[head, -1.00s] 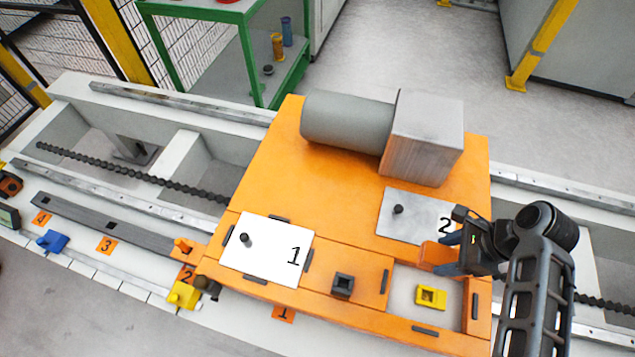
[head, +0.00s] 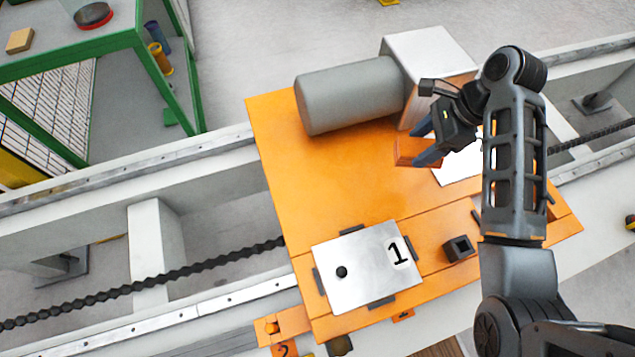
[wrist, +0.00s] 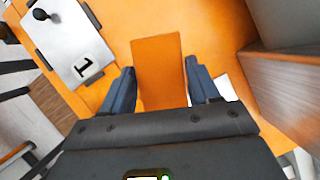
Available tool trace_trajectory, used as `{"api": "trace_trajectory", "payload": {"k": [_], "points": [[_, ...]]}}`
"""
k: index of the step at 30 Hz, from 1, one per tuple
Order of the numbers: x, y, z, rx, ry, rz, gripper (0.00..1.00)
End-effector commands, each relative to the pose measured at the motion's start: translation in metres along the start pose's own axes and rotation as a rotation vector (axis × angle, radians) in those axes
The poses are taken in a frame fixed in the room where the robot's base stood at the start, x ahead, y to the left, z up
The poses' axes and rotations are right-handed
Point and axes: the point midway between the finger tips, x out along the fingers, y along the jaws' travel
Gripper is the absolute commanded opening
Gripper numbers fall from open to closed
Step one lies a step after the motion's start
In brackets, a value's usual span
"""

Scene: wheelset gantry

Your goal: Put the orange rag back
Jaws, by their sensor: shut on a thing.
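The orange rag (head: 408,150) looks like a flat-sided orange block. My gripper (head: 424,141) is shut on it and holds it over the orange deck, near the grey box and the plate at the right. In the wrist view the rag (wrist: 158,68) sits between the two dark blue fingers of my gripper (wrist: 160,84) and sticks out past their tips. I cannot tell how high it is above the deck.
Plate 1 (head: 365,275), with a black knob, lies at the front.

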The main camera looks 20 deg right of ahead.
Motion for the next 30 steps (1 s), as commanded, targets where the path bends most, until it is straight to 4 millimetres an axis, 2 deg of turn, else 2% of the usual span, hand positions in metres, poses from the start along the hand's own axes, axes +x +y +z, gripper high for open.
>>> {"api": "trace_trajectory", "payload": {"k": [2,5,15,19,24,30], "points": [[0.002,0.002,-0.001,0.008,0.000,-0.002,0.22],[0.013,0.004,0.008,0.007,0.001,-0.001,0.22],[0.078,0.015,0.056,0.006,0.001,0.000,0.22],[0.096,0.018,0.069,0.006,0.001,-0.001,0.22],[0.107,0.020,0.076,0.008,0.000,-0.003,0.22],[0.131,0.020,0.066,0.010,0.001,-0.001,0.22]]}}
